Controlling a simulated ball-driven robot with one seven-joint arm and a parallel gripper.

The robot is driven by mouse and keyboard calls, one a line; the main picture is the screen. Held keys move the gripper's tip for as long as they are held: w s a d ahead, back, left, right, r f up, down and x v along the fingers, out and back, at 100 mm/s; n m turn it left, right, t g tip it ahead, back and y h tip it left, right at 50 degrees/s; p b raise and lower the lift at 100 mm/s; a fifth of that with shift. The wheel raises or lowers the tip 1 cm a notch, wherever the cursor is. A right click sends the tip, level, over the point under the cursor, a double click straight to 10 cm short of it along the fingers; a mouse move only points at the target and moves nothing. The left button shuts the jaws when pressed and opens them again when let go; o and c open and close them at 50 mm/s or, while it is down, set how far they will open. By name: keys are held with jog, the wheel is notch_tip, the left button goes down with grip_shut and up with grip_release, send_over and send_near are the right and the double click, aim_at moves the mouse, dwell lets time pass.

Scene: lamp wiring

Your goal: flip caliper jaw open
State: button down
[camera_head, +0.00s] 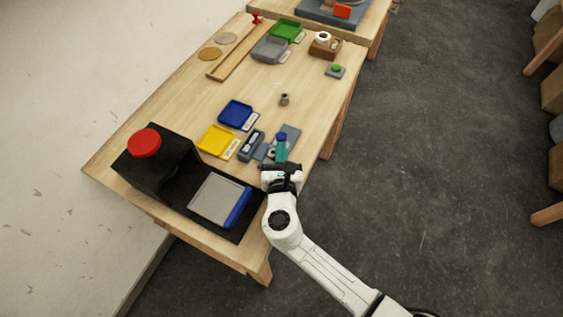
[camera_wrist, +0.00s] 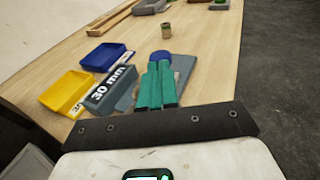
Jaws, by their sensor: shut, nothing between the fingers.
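A slate-grey gauge fixture, which looks like the caliper (camera_head: 291,140), sits near the front right edge of the table. In the wrist view it shows as a flat grey plate (camera_wrist: 184,70) beside a block labelled "30 mm" (camera_wrist: 110,92). A round blue knob (camera_head: 281,136) stands at it and also shows in the wrist view (camera_wrist: 160,57). My gripper (camera_head: 281,146) has green fingers, shut with nothing between them. The fingertips (camera_wrist: 159,64) are right at the knob; I cannot tell whether they touch it. The fingers hide part of the fixture, and the jaw's position is unclear.
A yellow tray (camera_head: 214,138) and a blue tray (camera_head: 235,112) lie left of the fixture. A black machine with a red button (camera_head: 144,142) stands at the front left. A small metal piece (camera_head: 284,99) stands beyond, with bare tabletop around it.

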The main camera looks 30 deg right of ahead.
aim_at(287, 146)
jog(key=shift+w+d, duration=0.2)
jog(key=shift+w, duration=0.2)
jog(key=shift+d+f, duration=0.1)
jog(key=w+d, duration=0.2)
jog(key=shift+d+b, duration=0.3)
jog(key=shift+b, duration=0.1)
jog(key=shift+s, duration=0.1)
